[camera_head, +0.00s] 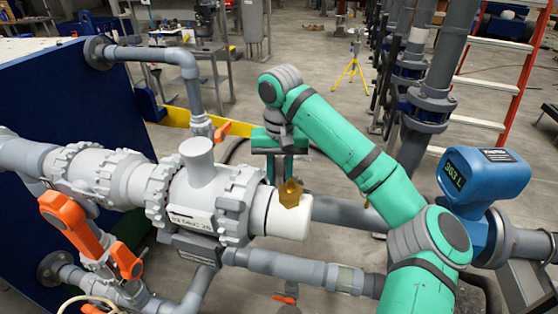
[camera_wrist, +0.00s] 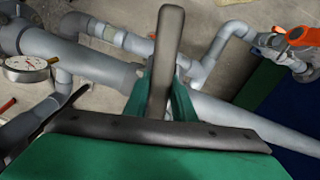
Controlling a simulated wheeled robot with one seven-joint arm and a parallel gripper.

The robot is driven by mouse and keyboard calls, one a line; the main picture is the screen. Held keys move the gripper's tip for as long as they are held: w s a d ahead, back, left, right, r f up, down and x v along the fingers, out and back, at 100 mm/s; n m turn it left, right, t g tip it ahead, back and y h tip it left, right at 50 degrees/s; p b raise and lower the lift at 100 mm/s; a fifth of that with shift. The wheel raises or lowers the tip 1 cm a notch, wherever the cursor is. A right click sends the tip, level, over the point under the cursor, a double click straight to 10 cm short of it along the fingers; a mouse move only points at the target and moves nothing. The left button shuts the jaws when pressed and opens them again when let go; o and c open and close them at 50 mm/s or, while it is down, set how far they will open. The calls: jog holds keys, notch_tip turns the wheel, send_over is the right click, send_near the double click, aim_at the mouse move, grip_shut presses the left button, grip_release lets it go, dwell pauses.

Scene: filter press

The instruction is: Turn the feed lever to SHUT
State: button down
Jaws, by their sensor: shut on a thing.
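My gripper (camera_head: 279,168) is beyond the large grey valve body in the head view, with its green fingers pointing down. In the wrist view my gripper (camera_wrist: 161,92) has its fingers on both sides of a dark grey bar (camera_wrist: 167,45), apparently the handle of the feed lever, and is shut on it. The bar runs up the picture from between the fingers. The lever's pivot is hidden, and I see no readable SHUT mark.
Grey pipes (camera_head: 300,268) and the valve body (camera_head: 195,195) crowd the left and front. A large orange handle (camera_head: 85,232) is at left. A blue meter (camera_head: 485,175) stands right of my arm. The wrist view shows a round gauge (camera_wrist: 27,68).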

jog(key=shift+w+a+m, duration=0.15)
jog(key=shift+a+m, duration=0.75)
jog(key=shift+m, duration=0.05)
jog(key=shift+w+a+m, duration=0.1)
jog(key=shift+a+m, duration=0.75)
jog(key=shift+m, duration=0.1)
jog(key=c, duration=1.2)
grip_release()
jog(key=shift+a, duration=0.35)
jog(key=shift+d, duration=0.4)
notch_tip(320, 180, up, 7)
jog(key=shift+d, duration=0.15)
